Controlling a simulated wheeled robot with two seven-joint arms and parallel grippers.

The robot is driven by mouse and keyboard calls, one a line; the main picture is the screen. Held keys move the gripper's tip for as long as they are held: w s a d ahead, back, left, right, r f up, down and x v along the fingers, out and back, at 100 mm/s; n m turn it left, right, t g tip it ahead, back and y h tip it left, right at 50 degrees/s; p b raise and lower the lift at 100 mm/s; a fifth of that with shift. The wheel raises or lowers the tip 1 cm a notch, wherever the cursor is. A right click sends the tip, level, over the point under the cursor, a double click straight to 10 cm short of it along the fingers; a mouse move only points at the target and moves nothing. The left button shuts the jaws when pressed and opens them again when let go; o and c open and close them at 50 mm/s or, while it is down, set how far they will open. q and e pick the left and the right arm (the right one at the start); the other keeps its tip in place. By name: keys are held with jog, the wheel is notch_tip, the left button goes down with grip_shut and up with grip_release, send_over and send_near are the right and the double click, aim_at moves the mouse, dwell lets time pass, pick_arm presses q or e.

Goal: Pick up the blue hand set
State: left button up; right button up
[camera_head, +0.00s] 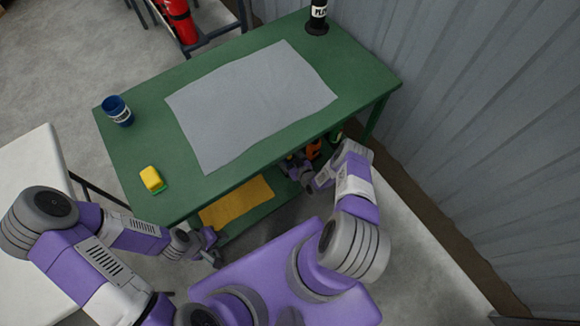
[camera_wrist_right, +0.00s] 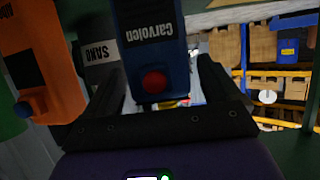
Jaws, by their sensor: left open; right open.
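The blue hand set (camera_wrist_right: 150,45), marked "Carvolen" and with a red button, shows in the right wrist view. It stands between or just beyond the two dark fingers of my right gripper (camera_wrist_right: 163,82), which is open. I cannot tell whether a finger touches it. In the head view my right gripper (camera_head: 301,172) reaches under the green table top toward the lower shelf, where I cannot make out the blue hand set clearly. My left gripper (camera_head: 211,250) is open and empty near the table's front left corner.
An orange hand set (camera_wrist_right: 42,65) and a "SAND" container (camera_wrist_right: 100,58) stand close left of the blue one. The green table (camera_head: 365,75) overhangs the shelf. It bears a grey mat (camera_head: 250,100), blue cup (camera_head: 117,110), yellow sponge (camera_head: 151,178) and dark bottle (camera_head: 318,15).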

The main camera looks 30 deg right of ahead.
jog(key=shift+c, duration=0.4)
grip_shut()
jog(key=shift+r, duration=0.1)
